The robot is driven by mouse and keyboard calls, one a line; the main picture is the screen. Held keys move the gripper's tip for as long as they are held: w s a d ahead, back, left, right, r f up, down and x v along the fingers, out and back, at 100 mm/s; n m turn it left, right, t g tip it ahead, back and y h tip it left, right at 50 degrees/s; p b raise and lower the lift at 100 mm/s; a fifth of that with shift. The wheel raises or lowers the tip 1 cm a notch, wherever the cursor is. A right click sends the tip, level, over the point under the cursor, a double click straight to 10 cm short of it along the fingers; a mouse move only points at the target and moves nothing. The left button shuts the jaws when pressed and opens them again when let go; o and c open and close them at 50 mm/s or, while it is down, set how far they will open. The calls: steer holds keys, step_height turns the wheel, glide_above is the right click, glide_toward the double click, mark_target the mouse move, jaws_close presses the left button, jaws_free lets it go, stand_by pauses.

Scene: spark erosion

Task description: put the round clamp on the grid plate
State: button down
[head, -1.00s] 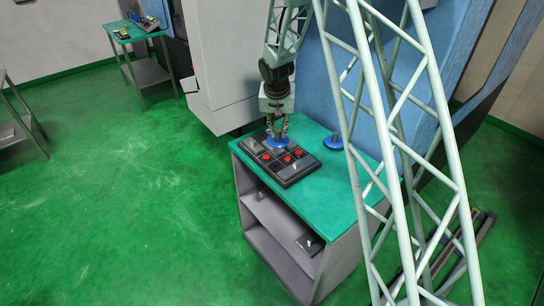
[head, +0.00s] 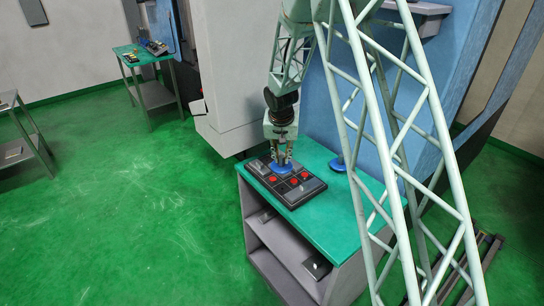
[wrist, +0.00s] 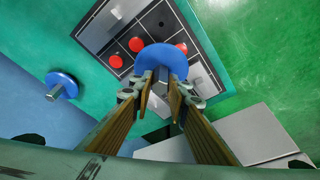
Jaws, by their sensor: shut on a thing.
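My gripper (head: 281,156) points down over the grid plate, its fingers shut on the stem of a blue round clamp (head: 280,168). In the wrist view the held clamp (wrist: 160,57) is a blue disc at the fingertips, over part of the black grid plate (wrist: 180,22). The grid plate (head: 311,191) lies on the green-topped bench and holds red round pieces and grey blocks. The disc hides the cells under it. I cannot tell whether it touches the plate or hovers just above it.
A second blue disc with a stem (wrist: 62,86) stands on the green bench top (head: 330,215), apart from the plate; it also shows in the head view (head: 337,166). A blue machine wall (head: 375,140) rises behind. Red pieces (wrist: 116,61) sit close beside the held clamp.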

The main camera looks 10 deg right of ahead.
steer(key=w+a+f+p, duration=0.1)
steer(key=w+a, duration=0.2)
steer(key=w, duration=1.1)
steer(key=shift+w+a+f+p, duration=0.2)
steer(key=shift+w+p, duration=0.1)
steer(key=shift+p, duration=0.1)
steer(key=shift+f, duration=1.75)
steer(key=shift+f, duration=0.2)
steer(key=c, duration=2.5)
jaws_free()
steer(key=shift+r, duration=0.2)
